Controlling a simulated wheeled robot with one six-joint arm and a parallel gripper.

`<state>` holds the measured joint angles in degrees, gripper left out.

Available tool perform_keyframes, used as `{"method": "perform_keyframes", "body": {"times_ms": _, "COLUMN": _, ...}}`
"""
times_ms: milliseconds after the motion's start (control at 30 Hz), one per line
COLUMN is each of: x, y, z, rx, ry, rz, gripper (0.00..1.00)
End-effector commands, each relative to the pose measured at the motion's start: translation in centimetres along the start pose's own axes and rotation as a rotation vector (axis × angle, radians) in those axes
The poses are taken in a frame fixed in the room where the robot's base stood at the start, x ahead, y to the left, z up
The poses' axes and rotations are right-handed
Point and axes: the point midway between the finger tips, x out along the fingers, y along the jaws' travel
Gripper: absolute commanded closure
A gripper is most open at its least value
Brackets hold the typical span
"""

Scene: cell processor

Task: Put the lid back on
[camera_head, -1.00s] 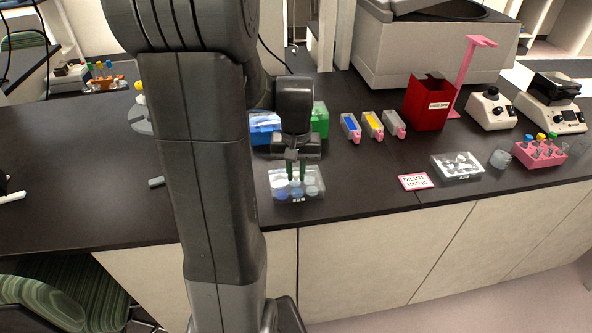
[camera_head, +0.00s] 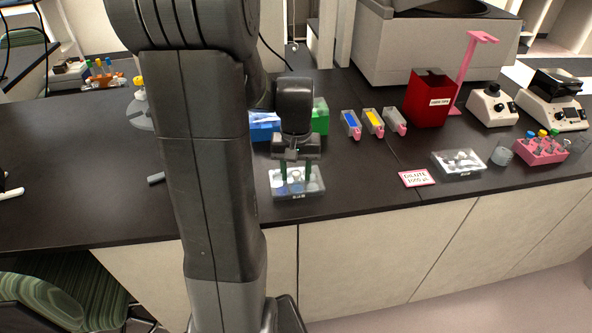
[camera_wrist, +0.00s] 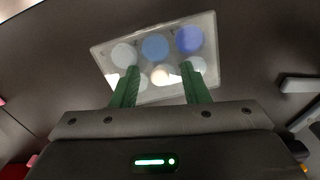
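A clear six-well plate (camera_head: 314,187) sits on the dark bench, with bluish and pale wells; it also shows in the wrist view (camera_wrist: 211,28). Bright reflections lie across its top, and I cannot tell for sure whether a clear lid covers it. My gripper (camera_head: 297,176) points down over the plate. In the wrist view its two green fingers (camera_wrist: 160,68) are spread apart with nothing visible gripped between them. The fingertips overlap the plate's near part in that view; whether they touch it is unclear.
A second clear plate (camera_head: 470,168) stands to the right, near a pink-edged "DILUTE" card (camera_head: 416,178). Behind are blue (camera_head: 263,127) and green (camera_head: 320,117) boxes, small bins (camera_head: 373,123) and a red box (camera_head: 428,100). The bench edge runs close in front of the plate.

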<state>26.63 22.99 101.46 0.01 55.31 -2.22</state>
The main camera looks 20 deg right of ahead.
Motion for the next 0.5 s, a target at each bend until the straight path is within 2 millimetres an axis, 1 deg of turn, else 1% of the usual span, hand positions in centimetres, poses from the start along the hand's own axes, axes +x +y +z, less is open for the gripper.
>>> {"method": "perform_keyframes", "body": {"times_ms": 167, "x": -0.1, "y": 0.0, "z": 0.0, "rx": 0.000, "ry": 0.001, "rz": 0.000, "gripper": 0.59}}
{"method": "perform_keyframes", "body": {"times_ms": 267, "x": -0.8, "y": 0.0, "z": -0.1, "rx": 0.000, "ry": 0.002, "rz": 0.000, "gripper": 0.59}}
{"method": "perform_keyframes", "body": {"times_ms": 367, "x": -2.3, "y": 0.0, "z": -0.1, "rx": 0.000, "ry": 0.004, "rz": 0.000, "gripper": 0.59}}
{"method": "perform_keyframes", "body": {"times_ms": 500, "x": -5.5, "y": 0.0, "z": -0.1, "rx": 0.000, "ry": 0.007, "rz": 0.000, "gripper": 0.59}}
